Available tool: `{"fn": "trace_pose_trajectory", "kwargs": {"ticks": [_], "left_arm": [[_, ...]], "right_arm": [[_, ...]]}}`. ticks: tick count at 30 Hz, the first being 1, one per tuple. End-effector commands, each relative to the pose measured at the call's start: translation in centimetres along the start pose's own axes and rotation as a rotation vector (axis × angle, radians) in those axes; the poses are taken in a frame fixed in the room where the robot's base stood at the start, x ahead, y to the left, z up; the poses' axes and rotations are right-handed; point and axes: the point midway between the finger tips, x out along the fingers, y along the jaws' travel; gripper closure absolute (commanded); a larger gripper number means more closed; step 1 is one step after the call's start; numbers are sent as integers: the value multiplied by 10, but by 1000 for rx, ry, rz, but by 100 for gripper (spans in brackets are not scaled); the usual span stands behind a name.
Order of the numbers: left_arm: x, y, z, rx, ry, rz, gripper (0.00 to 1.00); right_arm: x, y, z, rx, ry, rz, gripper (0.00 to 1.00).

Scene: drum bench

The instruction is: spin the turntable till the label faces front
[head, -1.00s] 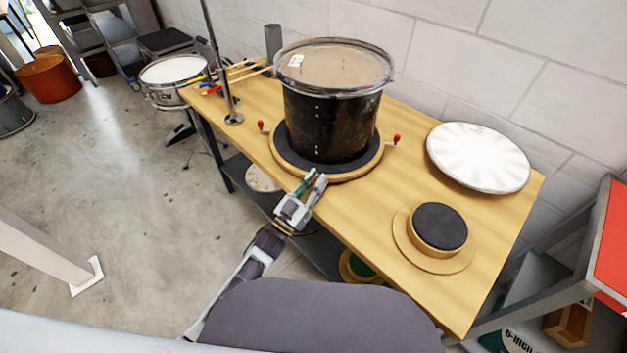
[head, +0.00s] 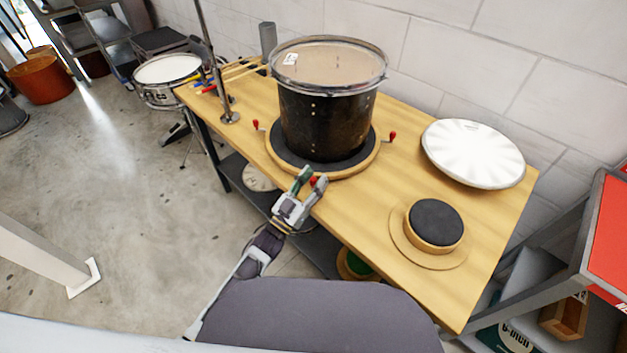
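The turntable (head: 357,170) is a round wooden disc with a dark mat, lying on the bench. A large black drum (head: 325,122) with a pale head stands upright on it. A small white label (head: 290,59) shows near the left edge of the drum head; no label is clear on the drum's visible side. Red knobs stand at the turntable's left (head: 256,125) and right (head: 392,136). My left gripper (head: 311,180) is at the turntable's front edge, fingers apart, with a red knob (head: 313,181) between them; contact is unclear. My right gripper is out of view.
The wooden bench (head: 437,293) holds a white round drumhead (head: 473,153) and a round practice pad (head: 435,223) to the right. A metal stand (head: 229,117) and drumsticks (head: 240,71) are at the left. A snare drum (head: 168,70) stands beyond the bench's left end.

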Motion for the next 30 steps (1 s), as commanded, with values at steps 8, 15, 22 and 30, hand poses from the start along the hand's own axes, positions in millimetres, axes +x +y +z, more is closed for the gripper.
{"fn": "trace_pose_trajectory", "kwargs": {"ticks": [8,15,22,30], "left_arm": [[-12,0,1,-1,-1,0,60],[-38,0,1,0,-2,1,60],[-66,0,1,0,-2,0,60],[-99,0,1,0,-3,1,60]], "right_arm": [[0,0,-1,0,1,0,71],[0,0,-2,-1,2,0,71],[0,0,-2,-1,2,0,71],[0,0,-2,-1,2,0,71]]}}
